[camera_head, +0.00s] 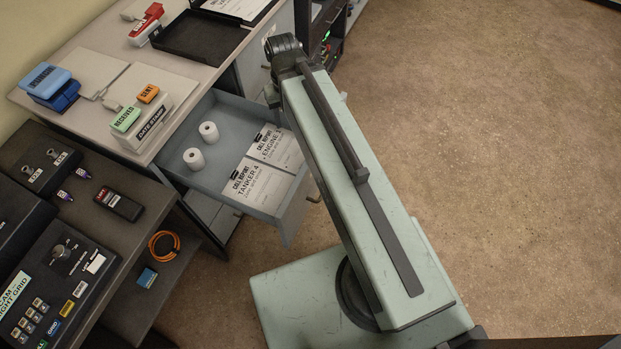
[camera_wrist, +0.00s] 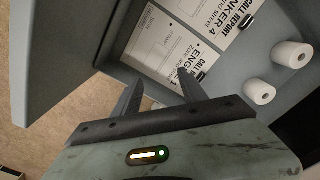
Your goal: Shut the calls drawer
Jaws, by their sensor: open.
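The calls drawer (camera_head: 294,215) is a grey drawer pulled well out of the console, with its front panel toward the open floor. The wrist view looks down into the same drawer (camera_wrist: 72,58). My gripper (camera_wrist: 160,76) is open and empty, with its dark fingers in front of the drawer's inside. Their height above the sheets cannot be told. My arm hides the gripper and part of the drawer in the head view.
A lower console with a radio handset (camera_head: 118,203) stands at left. The brown floor (camera_head: 480,130) at right is clear.

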